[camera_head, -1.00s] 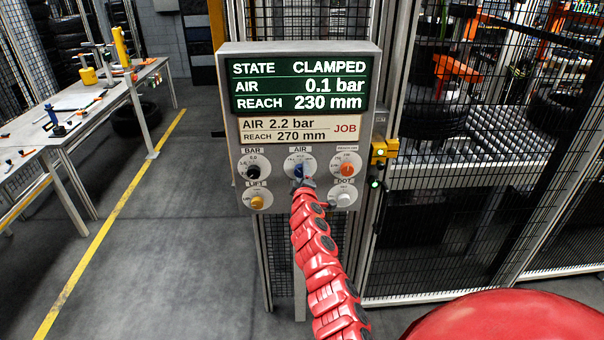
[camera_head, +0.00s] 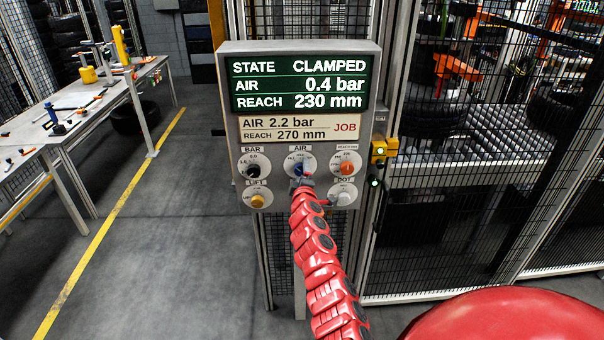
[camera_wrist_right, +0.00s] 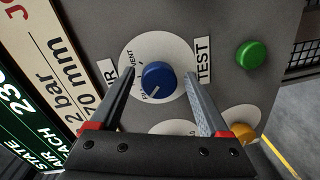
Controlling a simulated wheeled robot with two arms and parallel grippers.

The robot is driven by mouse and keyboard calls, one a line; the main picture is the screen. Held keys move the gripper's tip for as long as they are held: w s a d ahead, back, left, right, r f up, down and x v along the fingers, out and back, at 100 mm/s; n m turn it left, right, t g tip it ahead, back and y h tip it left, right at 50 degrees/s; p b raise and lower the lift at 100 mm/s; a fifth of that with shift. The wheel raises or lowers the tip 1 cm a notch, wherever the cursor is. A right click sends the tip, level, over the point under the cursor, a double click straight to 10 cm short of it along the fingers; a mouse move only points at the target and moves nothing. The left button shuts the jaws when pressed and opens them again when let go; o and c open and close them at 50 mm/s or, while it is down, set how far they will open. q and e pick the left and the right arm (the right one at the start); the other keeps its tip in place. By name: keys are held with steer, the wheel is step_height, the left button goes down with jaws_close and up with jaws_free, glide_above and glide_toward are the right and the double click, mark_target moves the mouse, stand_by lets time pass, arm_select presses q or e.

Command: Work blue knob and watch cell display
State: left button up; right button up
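The blue knob (camera_head: 298,169) sits under the AIR label on the grey panel (camera_head: 228,120); it also shows in the right wrist view (camera_wrist_right: 157,78). My right gripper (camera_head: 301,184) is at it. In the wrist view its fingers (camera_wrist_right: 159,84) stand one on each side of the knob, with visible gaps, so it is open around it. The knob's white mark points lower left there. The cell display (camera_head: 303,83) reads STATE CLAMPED, AIR 0.4 bar, REACH 230 mm. The job card (camera_head: 301,129) below reads AIR 2.2 bar, REACH 270 mm. My left gripper is out of view.
A green button (camera_wrist_right: 251,54) is by the TEST label. Mesh fencing stands behind; a workbench (camera_head: 45,140) is left.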

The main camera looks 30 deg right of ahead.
steer(key=shift+s+r, duration=0.1)
steer(key=shift+r, duration=0.05)
steer(key=f+b+v, duration=0.1)
steer(key=b+v, duration=0.3)
steer(key=v, duration=1.3)
steer(key=shift+r, duration=0.4)
steer(key=shift+s, duration=0.1)
